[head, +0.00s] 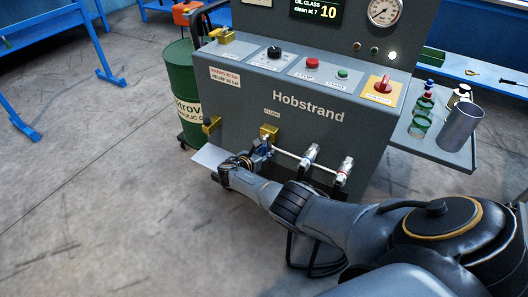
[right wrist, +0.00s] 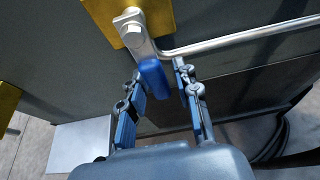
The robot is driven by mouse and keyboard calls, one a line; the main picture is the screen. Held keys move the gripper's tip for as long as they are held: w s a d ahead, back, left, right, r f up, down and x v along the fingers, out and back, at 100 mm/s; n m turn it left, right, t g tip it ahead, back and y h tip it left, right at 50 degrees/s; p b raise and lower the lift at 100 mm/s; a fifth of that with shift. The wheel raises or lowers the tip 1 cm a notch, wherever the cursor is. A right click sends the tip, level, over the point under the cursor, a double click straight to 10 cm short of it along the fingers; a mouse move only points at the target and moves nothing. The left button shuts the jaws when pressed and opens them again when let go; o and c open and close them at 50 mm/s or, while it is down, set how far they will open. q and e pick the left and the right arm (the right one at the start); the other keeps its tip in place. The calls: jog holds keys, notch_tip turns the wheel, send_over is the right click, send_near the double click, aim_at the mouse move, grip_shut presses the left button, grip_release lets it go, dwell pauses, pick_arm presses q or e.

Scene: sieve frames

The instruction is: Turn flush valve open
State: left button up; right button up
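The flush valve is a brass block (head: 269,132) under a small label on the front of the grey Hobstrand cabinet. In the right wrist view its yellow body (right wrist: 158,14) is at the top. A metal lever with a blue grip (right wrist: 152,76) hangs down from it. My right gripper (right wrist: 158,80) is open, with one finger on each side of the blue grip. Narrow gaps seem to show, so I cannot tell whether either finger touches it. In the head view my right gripper (head: 258,151) is small at the valve and partly covers the lever. My left gripper is not in view.
A metal pipe (right wrist: 245,40) runs right from the valve, near the right finger. Two hose fittings (head: 310,156) are right of it. Another brass valve (head: 211,126) is to the left, near a green drum (head: 181,75). A side shelf (head: 450,150) holds bottles and a metal cup.

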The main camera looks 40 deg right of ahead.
dwell(0.3)
jog(key=shift+a+r, duration=0.1)
jog(key=v, duration=1.1)
jog(key=shift+s+a, duration=0.15)
jog(key=shift+a, duration=0.2)
